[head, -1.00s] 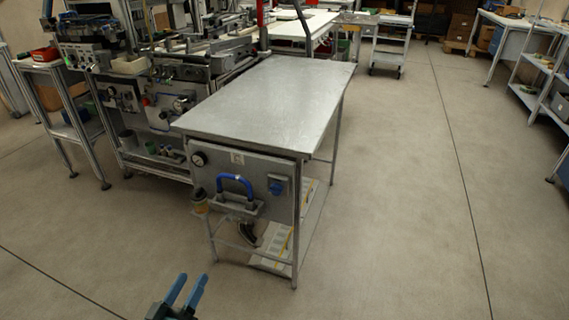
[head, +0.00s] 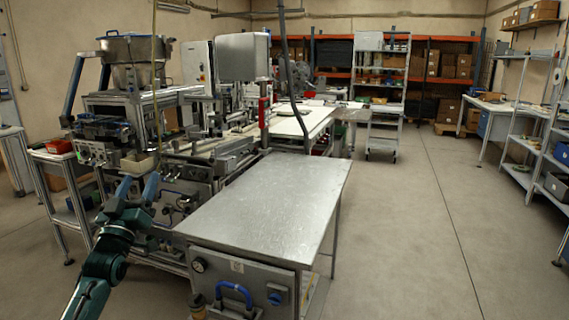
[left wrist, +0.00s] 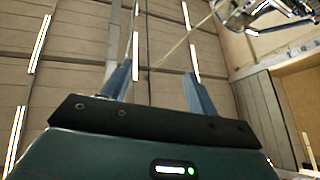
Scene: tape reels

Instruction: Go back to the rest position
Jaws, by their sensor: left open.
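My left gripper (head: 137,188) is raised at the left of the head view, its two blue fingers apart and pointing up. It is in front of the machine bench and holds nothing. In the left wrist view the same gripper (left wrist: 160,85) shows its fingers spread with only the ceiling and its lights between them. My right gripper is not in the head view.
A bare metal table (head: 270,205) with a blue handle (head: 234,292) on its front stands ahead. A machine bench (head: 175,165) is behind my left arm. A grey shelf trolley (head: 383,100) stands farther back. The floor (head: 420,240) on the right is clear.

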